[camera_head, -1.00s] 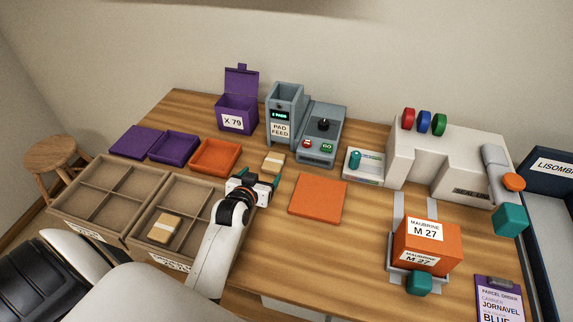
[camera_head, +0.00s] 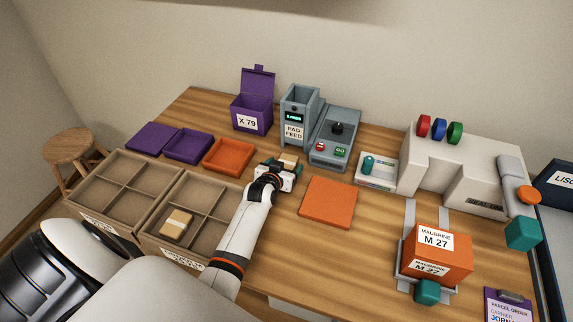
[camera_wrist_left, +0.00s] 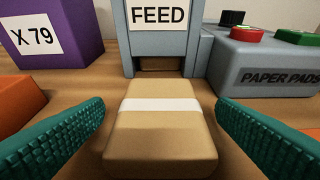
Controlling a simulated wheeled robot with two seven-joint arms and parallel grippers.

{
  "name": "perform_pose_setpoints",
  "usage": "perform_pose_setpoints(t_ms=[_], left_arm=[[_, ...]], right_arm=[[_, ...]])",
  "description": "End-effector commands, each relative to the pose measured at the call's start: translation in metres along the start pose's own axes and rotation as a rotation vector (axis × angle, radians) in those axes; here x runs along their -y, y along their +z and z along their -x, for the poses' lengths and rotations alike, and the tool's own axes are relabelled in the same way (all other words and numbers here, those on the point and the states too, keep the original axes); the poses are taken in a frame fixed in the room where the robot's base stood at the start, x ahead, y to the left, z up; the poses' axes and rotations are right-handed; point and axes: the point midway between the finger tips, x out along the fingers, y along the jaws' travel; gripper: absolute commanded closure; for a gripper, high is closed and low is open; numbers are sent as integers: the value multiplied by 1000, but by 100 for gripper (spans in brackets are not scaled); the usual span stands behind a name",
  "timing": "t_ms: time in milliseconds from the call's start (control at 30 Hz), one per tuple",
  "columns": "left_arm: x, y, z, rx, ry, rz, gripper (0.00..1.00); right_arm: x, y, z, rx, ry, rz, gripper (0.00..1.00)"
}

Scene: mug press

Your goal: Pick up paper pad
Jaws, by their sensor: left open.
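A tan paper pad with a white band (camera_wrist_left: 160,125) lies on the table in front of the pad feed machine (camera_wrist_left: 163,35). In the left wrist view it sits between the two teal fingers of my left gripper (camera_wrist_left: 160,135), with a gap on each side. My left gripper (camera_head: 277,172) is open and low over the table in the head view. It hides part of the pad (camera_head: 289,160) there. My right gripper is not in view.
A second banded pad (camera_head: 177,223) lies in a compartment of the cardboard tray. An orange tray (camera_head: 229,155) is left of my gripper, an orange flat panel (camera_head: 328,202) right. A purple box (camera_head: 252,112) and a grey button box (camera_head: 335,140) flank the feed machine.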

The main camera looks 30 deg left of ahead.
Motion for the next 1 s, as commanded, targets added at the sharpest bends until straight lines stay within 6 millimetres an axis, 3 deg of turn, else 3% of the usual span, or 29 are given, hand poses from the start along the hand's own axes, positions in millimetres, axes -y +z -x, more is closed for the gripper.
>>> perform_pose_setpoints(t_ms=[133,433,733,1000], left_arm=[[0,0,0,0,0,0,20],[0,0,0,0,0,0,67],[0,6,2,3,0,1,68],[0,51,21,5,0,1,68]], right_arm=[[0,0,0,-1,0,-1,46],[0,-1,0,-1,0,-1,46],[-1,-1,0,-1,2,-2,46],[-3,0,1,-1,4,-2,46]])
